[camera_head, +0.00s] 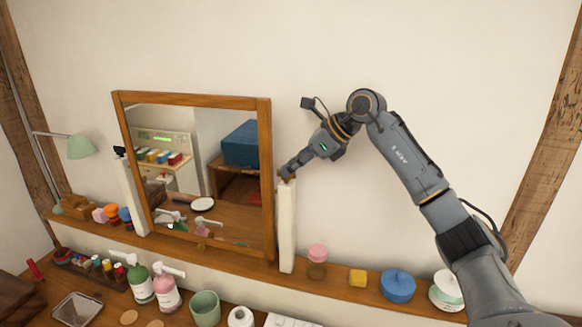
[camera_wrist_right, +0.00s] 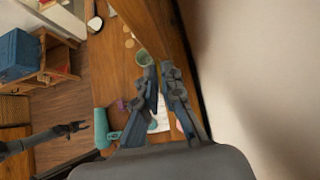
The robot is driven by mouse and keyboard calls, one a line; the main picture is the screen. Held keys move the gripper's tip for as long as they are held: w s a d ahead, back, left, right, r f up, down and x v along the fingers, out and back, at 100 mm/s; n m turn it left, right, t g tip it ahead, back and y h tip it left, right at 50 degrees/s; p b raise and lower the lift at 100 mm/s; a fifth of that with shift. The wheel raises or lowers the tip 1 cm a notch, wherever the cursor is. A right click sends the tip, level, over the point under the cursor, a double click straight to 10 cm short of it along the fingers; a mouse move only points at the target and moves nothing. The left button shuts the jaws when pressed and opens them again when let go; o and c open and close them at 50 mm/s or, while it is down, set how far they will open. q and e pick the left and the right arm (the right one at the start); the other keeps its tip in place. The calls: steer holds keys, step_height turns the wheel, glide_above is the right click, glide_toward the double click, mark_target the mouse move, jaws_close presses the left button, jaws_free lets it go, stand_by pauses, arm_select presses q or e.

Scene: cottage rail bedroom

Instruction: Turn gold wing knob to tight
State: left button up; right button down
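My right gripper (camera_head: 286,174) reaches down from the right to the top of the white post (camera_head: 287,225) at the mirror's right side. A small brownish-gold bit, likely the gold wing knob (camera_head: 288,179), shows at the fingertips, mostly hidden by them. In the wrist view the right gripper's two fingers (camera_wrist_right: 159,72) lean toward each other with a narrow gap at the tips. No knob can be made out between them, so a hold is unclear. My left gripper (camera_wrist_right: 72,128) shows small and dark at the left of the wrist view, away from the mirror.
The wood-framed mirror (camera_head: 267,180) stands on a wall ledge (camera_head: 345,291), close left of the right gripper. A pink-lidded jar (camera_head: 317,254), yellow block (camera_head: 357,277) and blue pot (camera_head: 397,286) stand right of the post. Pump bottles (camera_head: 167,290) stand below. The wall above is clear.

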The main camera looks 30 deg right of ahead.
steer(key=shift+s+f+m+t+h+b, duration=0.15)
steer(key=shift+m+t+h+b, duration=0.15)
steer(key=shift+m+h+b, duration=0.3)
steer(key=shift+a+m+t+h, duration=0.2)
steer(key=shift+m+t+h, duration=0.4)
steer(key=shift+m+h, duration=0.85)
steer(key=shift+m+y, duration=0.35)
steer(key=c, duration=1.3)
jaws_free()
steer(key=shift+a, duration=0.1)
steer(key=v, duration=1.2)
